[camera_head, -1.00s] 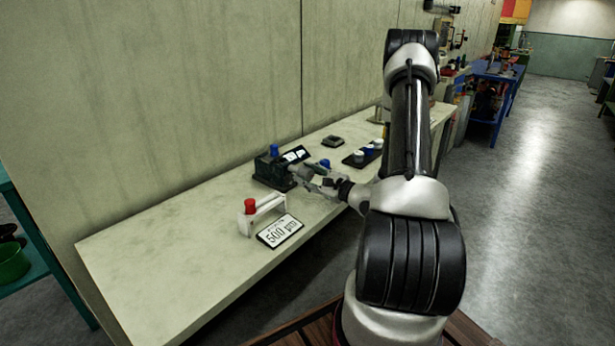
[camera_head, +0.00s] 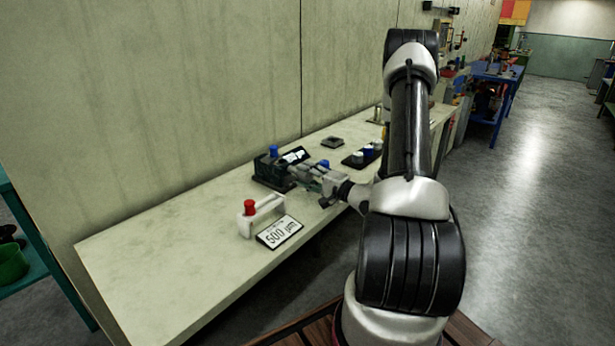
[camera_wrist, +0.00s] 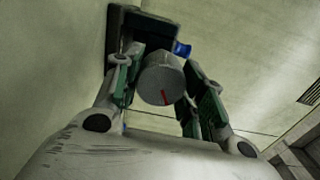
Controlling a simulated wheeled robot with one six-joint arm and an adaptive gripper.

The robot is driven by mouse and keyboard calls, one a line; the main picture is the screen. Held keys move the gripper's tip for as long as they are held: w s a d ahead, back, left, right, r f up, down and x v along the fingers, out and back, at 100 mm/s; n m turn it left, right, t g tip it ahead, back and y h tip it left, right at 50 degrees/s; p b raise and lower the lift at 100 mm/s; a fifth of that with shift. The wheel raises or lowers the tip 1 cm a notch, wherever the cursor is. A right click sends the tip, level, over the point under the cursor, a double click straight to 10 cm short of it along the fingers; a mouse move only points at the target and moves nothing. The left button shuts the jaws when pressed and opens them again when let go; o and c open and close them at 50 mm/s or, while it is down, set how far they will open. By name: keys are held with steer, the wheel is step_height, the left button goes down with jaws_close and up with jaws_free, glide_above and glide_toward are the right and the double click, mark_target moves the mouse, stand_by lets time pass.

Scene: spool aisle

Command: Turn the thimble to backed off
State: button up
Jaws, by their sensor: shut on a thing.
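The thimble (camera_wrist: 160,75) is a grey ribbed cylinder with a red mark on its end face, seen in the wrist view. It sits on a dark instrument (camera_head: 268,172) on the bench, which has a blue knob (camera_head: 273,150) on top; the knob also shows in the wrist view (camera_wrist: 181,48). My gripper (camera_head: 300,173) reaches in from the right. In the wrist view its fingers lie on both sides of the thimble, and it is shut on it. The red mark points to the lower part of the face. In the head view my fingers mostly hide the thimble.
A sign (camera_head: 279,233) reading "500 µm" stands at the front edge, beside a white stand (camera_head: 263,213) with a red-topped piece (camera_head: 249,207). A black tray (camera_head: 351,162) with several small round pieces and a small dark dish (camera_head: 333,141) lie further back. The bench's left end is clear.

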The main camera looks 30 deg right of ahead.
steer(key=n, duration=0.6)
steer(key=shift+a, duration=0.1)
stand_by(0.5)
steer(key=o, duration=1)
steer(key=v, duration=1.2)
steer(key=shift+r, duration=0.1)
